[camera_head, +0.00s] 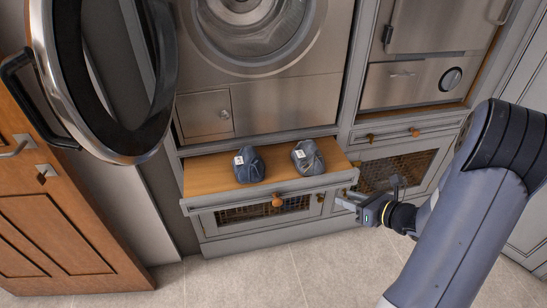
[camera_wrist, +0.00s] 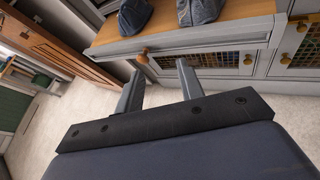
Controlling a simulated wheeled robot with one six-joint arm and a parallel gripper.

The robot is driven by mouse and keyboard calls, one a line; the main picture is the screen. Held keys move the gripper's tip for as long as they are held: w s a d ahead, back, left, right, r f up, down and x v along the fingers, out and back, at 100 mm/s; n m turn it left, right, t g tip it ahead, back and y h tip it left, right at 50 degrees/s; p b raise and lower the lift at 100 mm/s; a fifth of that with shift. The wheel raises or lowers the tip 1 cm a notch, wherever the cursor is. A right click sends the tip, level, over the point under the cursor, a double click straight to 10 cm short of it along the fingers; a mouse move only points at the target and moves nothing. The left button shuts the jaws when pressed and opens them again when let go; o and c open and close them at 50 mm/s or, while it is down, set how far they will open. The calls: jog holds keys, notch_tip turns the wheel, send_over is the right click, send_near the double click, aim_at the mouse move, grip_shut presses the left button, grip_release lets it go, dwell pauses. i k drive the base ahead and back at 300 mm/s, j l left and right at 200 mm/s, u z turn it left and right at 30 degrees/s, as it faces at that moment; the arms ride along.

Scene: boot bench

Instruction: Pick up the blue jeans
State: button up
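A dark blue bundle of jeans (camera_head: 249,164) with a white tag sits on the left of the pulled-out wooden shelf (camera_head: 208,178) below the washing machine. A greyer bundle (camera_head: 308,159), also tagged, sits to its right, apart from it. In the wrist view, the lower parts of the blue jeans (camera_wrist: 134,17) and the greyer bundle (camera_wrist: 202,11) show at the top edge. My gripper (camera_head: 350,198) is right of and in front of the shelf, apart from both bundles. In the wrist view its fingers (camera_wrist: 160,72) are spread, with nothing between them.
The washing machine (camera_head: 260,90) stands behind the shelf, its round door (camera_head: 105,150) swung open at the left. A wooden door (camera_head: 60,210) is at far left. Below the shelf is a cabinet front with a round knob (camera_head: 277,201). The tiled floor (camera_head: 240,280) in front is clear.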

aim_at(248, 160)
jog(key=i+j+z, duration=0.15)
jog(key=j+z, duration=0.25)
jog(key=j, duration=0.45)
jog(key=j+z, duration=0.35)
jog(key=j, duration=1.1)
